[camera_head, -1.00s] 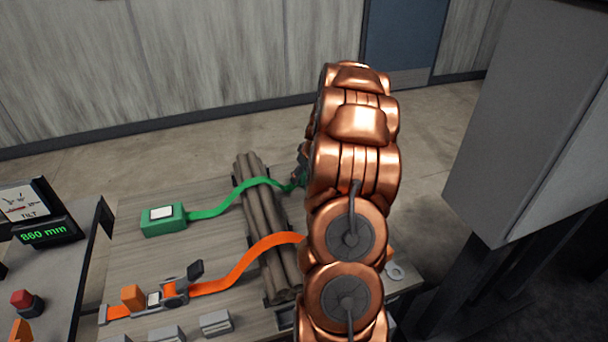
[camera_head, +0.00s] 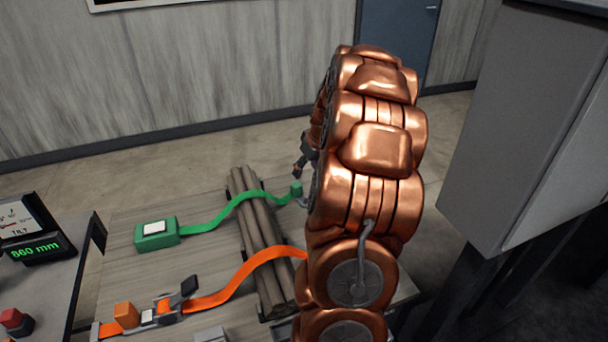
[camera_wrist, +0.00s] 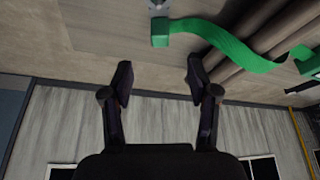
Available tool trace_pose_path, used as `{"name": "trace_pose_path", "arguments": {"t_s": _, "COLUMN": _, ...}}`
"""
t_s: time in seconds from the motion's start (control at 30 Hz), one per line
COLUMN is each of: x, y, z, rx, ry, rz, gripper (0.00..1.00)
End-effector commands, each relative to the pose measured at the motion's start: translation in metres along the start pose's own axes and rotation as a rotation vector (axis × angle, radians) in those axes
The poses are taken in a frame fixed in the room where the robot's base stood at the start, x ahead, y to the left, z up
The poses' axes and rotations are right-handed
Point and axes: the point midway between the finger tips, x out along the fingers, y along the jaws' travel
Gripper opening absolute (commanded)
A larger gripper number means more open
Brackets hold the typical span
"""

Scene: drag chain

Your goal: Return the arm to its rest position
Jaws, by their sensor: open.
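My gripper (camera_wrist: 158,80) is open and empty in the wrist view, its two dark fingers apart with floor and wall behind them. In the head view only a small dark part of it (camera_head: 306,158) shows at the left of my copper arm (camera_head: 365,200). The arm is raised and bent above the right side of the workbench (camera_head: 120,265). A green strap (camera_head: 220,215) lies over the bundle of pipes (camera_head: 262,240), its green end block (camera_head: 297,188) at the right; that block also shows in the wrist view (camera_wrist: 160,32), apart from the fingers.
An orange strap (camera_head: 225,290) crosses the pipes nearer to me. A grey cabinet (camera_head: 510,120) stands close on the right of my arm. A display reading 860 mm (camera_head: 35,248) is at the left. The floor (camera_head: 180,165) beyond the bench is clear.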

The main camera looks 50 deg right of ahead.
Motion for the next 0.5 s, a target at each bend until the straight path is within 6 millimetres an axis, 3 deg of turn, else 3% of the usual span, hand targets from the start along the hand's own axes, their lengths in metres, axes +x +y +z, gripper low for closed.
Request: {"name": "trace_pose_path", "arguments": {"t_s": 0.5, "x": -0.0079, "y": 0.0001, "z": 0.0003, "rx": 0.000, "ry": 0.000, "rz": 0.000, "gripper": 0.60}}
